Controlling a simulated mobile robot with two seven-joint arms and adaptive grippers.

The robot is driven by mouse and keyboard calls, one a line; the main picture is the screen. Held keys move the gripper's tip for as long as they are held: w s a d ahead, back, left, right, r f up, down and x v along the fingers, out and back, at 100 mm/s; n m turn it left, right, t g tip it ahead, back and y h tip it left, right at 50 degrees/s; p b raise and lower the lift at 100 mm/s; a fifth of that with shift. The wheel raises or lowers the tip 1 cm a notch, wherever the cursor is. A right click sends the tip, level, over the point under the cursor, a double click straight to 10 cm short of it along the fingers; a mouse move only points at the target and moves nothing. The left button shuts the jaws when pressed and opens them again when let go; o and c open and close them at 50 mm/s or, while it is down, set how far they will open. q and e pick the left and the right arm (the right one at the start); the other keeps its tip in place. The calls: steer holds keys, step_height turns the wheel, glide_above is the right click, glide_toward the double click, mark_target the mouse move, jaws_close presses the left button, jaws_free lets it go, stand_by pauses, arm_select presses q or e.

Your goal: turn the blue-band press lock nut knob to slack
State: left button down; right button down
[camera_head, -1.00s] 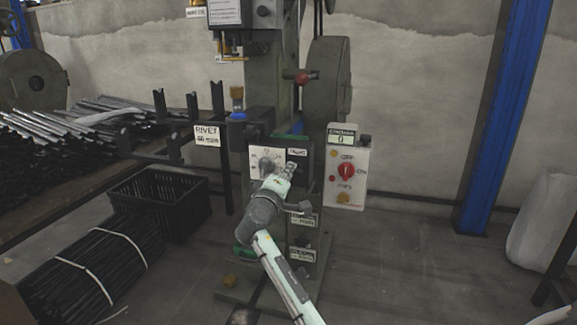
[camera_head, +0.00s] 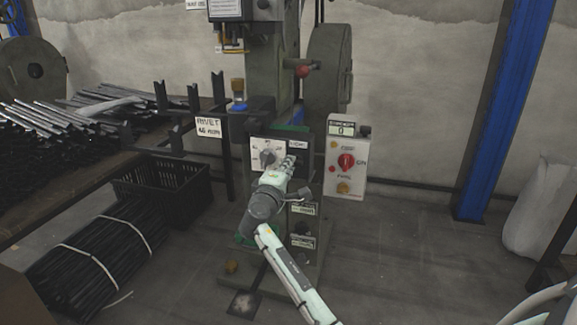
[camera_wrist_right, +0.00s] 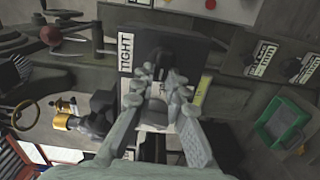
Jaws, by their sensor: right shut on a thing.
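The press (camera_head: 262,75) stands in the middle of the head view, with a blue band (camera_head: 238,107) on its tool post. On its front is a dark panel with a white dial plate and a grey dial (camera_head: 268,157). My right gripper (camera_head: 288,164) is at this panel, right of the dial. In the right wrist view my right gripper (camera_wrist_right: 163,80) is shut on a dark knob (camera_wrist_right: 168,57), near a label reading TIGHT (camera_wrist_right: 126,52). The fingers partly hide the knob, and its pointing direction cannot be told. My left gripper is not in view.
A grey control box (camera_head: 346,168) with a red switch and a display reading 0 is right of the panel. A black crate (camera_head: 165,185) and bundled rods (camera_head: 95,255) lie on the left. A blue column (camera_head: 495,110) stands right. The floor at right is mostly clear.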

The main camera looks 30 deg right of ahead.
steer(key=c, duration=1.5)
jaws_free()
steer(key=shift+c, duration=0.2)
steer(key=v, duration=1.2)
steer(key=shift+f, duration=0.1)
